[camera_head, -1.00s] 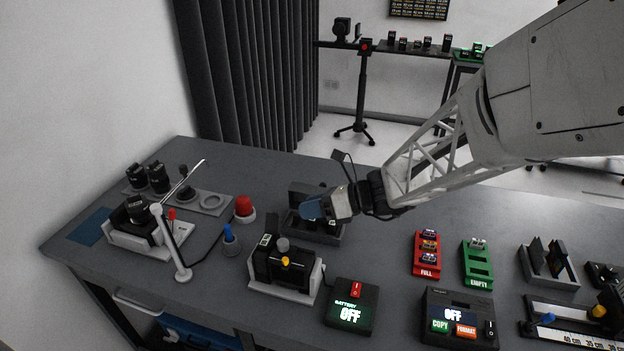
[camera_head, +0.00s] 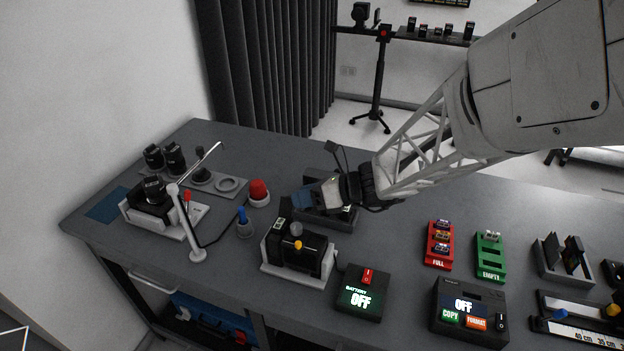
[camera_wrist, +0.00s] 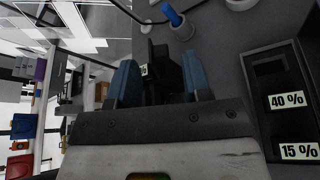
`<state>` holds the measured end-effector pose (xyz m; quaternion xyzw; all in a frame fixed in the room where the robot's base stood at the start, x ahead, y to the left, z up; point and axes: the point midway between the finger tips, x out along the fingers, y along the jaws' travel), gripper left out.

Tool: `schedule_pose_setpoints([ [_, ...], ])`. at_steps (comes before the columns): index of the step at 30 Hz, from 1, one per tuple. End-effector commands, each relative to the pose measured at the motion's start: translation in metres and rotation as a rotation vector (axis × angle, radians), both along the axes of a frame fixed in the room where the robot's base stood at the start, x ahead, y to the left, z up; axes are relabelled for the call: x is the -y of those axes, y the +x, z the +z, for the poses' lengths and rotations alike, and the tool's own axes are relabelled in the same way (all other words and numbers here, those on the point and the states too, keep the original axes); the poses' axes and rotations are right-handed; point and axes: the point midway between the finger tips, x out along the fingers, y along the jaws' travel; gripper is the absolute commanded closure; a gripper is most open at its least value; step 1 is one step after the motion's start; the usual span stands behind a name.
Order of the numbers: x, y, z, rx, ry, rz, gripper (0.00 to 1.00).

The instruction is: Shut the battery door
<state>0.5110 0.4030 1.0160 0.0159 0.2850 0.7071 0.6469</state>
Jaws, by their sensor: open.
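A black device (camera_head: 291,258) with a grey knob and a yellow knob sits in a pale cradle (camera_head: 300,275) on the bench. A dark upright flap (camera_head: 285,211) shows behind it; I cannot tell for sure whether this is the battery door. My gripper (camera_head: 303,200) is behind and above the device, with blue fingertips. In the wrist view my gripper (camera_wrist: 160,82) is open. A black body with a small pale label (camera_wrist: 144,70) shows between and beyond the fingers; I see no contact with it.
A dark box (camera_head: 340,220) stands beside my gripper; the wrist view shows its 40% and 15% labels. A "BATTERY OFF" box (camera_head: 362,293) is to the right front. A blue-topped stand (camera_head: 244,222) and a red button (camera_head: 259,192) are to the left.

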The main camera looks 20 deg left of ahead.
Motion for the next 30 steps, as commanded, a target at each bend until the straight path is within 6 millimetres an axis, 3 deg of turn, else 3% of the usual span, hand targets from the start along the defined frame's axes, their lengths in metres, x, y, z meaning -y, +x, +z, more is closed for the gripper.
schedule_pose_setpoints([
  [9, -0.020, -0.003, -0.007, 0.001, 0.000, 0.000, 0.55],
  [20, -0.022, -0.004, -0.008, 0.001, 0.000, 0.000, 0.55],
  [30, -0.022, -0.004, -0.008, 0.001, 0.000, 0.000, 1.00],
])
